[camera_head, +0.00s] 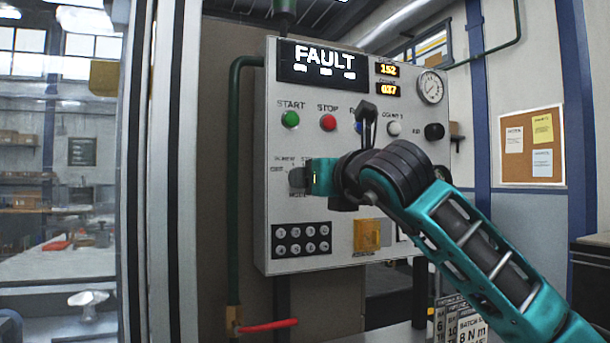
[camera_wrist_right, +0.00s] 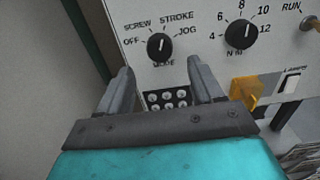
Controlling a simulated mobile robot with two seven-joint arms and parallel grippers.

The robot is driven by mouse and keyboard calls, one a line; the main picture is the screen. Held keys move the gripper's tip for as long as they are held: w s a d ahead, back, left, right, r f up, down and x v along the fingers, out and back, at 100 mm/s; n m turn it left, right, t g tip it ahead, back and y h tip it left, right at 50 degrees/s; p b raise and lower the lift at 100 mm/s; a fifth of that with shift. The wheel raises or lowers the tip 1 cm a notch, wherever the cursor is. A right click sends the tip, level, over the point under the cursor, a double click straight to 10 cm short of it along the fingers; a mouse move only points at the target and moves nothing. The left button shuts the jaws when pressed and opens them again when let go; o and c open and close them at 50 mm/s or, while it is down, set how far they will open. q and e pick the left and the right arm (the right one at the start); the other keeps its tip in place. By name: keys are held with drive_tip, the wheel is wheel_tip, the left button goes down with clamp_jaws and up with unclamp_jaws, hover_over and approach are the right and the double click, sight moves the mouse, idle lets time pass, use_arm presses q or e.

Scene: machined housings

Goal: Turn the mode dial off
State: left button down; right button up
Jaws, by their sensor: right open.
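The mode dial (camera_wrist_right: 160,46) is a round black knob on the grey control panel (camera_head: 350,222). OFF, SCREW, STROKE and JOG are printed around it and MODE below it. Its pale mark points nearly straight up, roughly between SCREW and STROKE. My right gripper (camera_wrist_right: 160,68) is open and empty, its two grey fingers pointing at the panel on either side of a line just below the dial. In the head view my right gripper (camera_head: 298,178) is in front of the panel's left side and hides the dial. My left gripper is not in view.
A numbered dial (camera_wrist_right: 240,34) and a yellow part (camera_wrist_right: 245,92) lie right of the mode dial. The green start button (camera_head: 290,119), red stop button (camera_head: 328,122) and lit FAULT display (camera_head: 318,62) are above. A keypad (camera_head: 301,239) is below. A green pipe (camera_head: 236,170) runs along the left.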

drive_tip(key=shift+p+x, duration=0.55)
drive_tip(key=shift+x, duration=2.35)
drive_tip(key=c, duration=1)
